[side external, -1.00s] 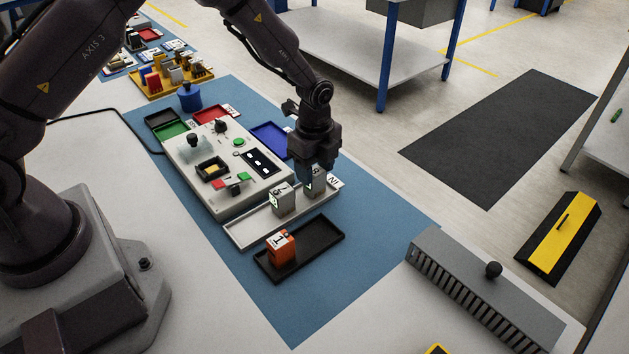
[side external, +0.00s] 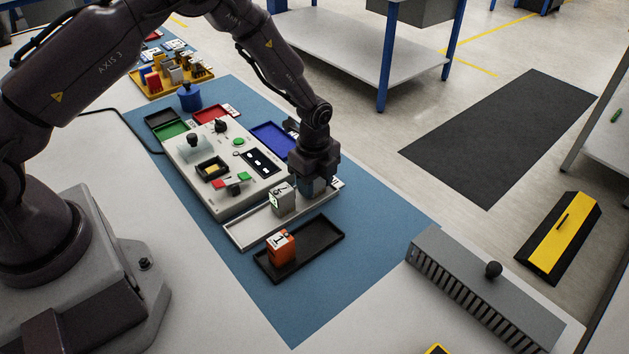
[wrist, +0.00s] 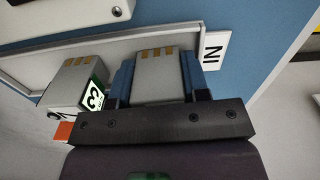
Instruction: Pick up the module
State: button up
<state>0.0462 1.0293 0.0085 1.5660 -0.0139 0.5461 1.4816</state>
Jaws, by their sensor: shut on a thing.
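My gripper (side external: 313,186) is down at the far end of the pale tray (side external: 238,232). In the wrist view its two blue fingers stand on either side of a grey module (wrist: 157,80) with gold contacts on top, and they are shut on it. In the side view my gripper hides most of this module. A second grey module (side external: 283,202) stands beside it in the same tray.
An orange block (side external: 281,249) sits in a black tray (side external: 322,238) in front. A control panel (side external: 205,195) with knobs and buttons lies just behind the pale tray. A blue tray (side external: 270,138) is close by the arm. An IN label (wrist: 213,52) lies beside the pale tray.

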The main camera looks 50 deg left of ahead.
jog(key=shift+r, duration=0.55)
jog(key=s+r, duration=1.2)
jog(key=s, duration=0.2)
jog(key=shift+a, duration=0.3)
